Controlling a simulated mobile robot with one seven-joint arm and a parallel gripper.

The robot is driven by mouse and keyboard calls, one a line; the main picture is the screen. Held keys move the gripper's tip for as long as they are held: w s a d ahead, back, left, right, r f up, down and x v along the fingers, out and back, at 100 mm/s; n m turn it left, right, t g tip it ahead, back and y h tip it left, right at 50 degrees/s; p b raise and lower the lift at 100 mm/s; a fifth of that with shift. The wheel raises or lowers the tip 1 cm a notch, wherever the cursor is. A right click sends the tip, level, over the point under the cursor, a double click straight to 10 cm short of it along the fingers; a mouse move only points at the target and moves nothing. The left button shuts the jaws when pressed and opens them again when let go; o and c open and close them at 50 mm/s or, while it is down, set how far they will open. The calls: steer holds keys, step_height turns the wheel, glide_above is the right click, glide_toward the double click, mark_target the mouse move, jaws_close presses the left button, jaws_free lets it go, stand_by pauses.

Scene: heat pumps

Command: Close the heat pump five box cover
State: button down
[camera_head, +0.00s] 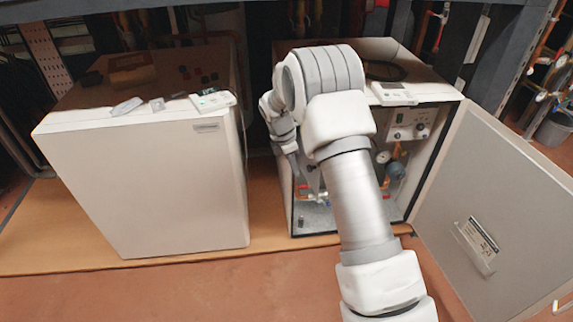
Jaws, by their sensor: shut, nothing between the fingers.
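The heat pump box (408,205) on the right stands open at its front, with pipes, a gauge and a control panel showing inside. Its grey cover (470,180) is swung wide open to the right and bears a label in a holder. My arm reaches across the opening and hides part of the inside. My gripper (301,180) is small in the view, pointing down at the left part of the opening. It is shut and empty, well apart from the cover. I cannot tell whether it is inside the box or just in front.
A closed white heat pump box (150,190) stands to the left, with small devices on top. A white controller (393,94) lies on the open box. A dark rack post (515,55) rises behind the cover. The reddish floor (210,292) in front is clear.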

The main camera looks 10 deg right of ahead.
steer(key=shift+w+d+r, duration=0.1)
steer(key=shift+w+d, duration=0.05)
steer(key=shift+d, duration=0.45)
steer(key=shift+w+d, duration=0.1)
steer(key=shift+d, duration=0.5)
